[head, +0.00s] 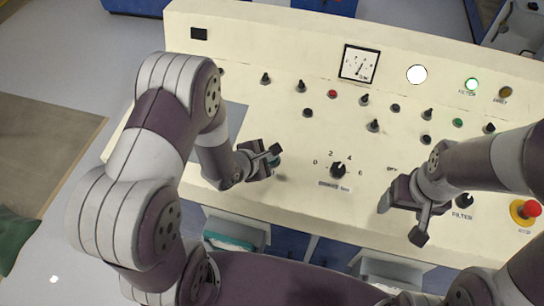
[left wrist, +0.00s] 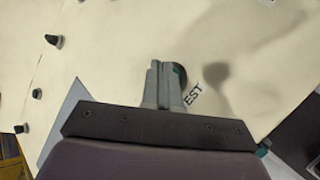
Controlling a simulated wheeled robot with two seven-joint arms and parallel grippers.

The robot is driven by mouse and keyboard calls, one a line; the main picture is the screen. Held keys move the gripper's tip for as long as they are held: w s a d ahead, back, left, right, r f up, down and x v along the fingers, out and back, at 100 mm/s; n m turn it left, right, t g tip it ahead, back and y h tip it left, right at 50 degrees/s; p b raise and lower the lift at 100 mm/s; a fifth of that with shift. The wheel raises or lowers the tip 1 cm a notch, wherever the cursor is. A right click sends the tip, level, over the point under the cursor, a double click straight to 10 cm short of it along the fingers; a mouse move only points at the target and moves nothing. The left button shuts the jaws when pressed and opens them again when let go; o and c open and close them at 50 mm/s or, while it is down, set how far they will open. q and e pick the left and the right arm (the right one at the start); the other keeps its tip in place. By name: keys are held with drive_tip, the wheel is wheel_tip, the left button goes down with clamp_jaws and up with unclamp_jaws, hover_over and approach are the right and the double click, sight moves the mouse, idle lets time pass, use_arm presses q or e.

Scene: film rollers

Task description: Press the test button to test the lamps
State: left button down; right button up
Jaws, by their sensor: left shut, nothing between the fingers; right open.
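The cream control panel (head: 230,60) fills the middle of the head view. My left gripper (head: 272,157) is shut and empty, its tips at the panel's left part. The test button, dark green (left wrist: 181,73), shows beside and partly behind the shut fingers (left wrist: 166,82) in the left wrist view, near lettering reading "EST". Whether the tips touch the button cannot be told. An amber lamp (head: 506,92) looks dim. My right gripper (head: 403,220) is open and empty over the panel's lower right.
A numbered rotary knob (head: 338,170) stands between my grippers. A red emergency button (head: 525,211) is at the lower right. Several small knobs and a square meter (head: 359,64) line the panel. Open trays (head: 235,232) sit below the front edge.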

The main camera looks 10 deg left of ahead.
use_arm(q)
drive_tip(key=shift+f, duration=0.3)
drive_tip(key=shift+r, duration=0.15)
idle(0.4)
drive_tip(key=shift+s+r+p, duration=0.1)
drive_tip(key=shift+r+p, duration=0.65)
drive_tip(key=shift+p, duration=0.1)
drive_tip(key=r+p, duration=0.5)
drive_tip(key=shift+s, duration=0.25)
idle(0.5)
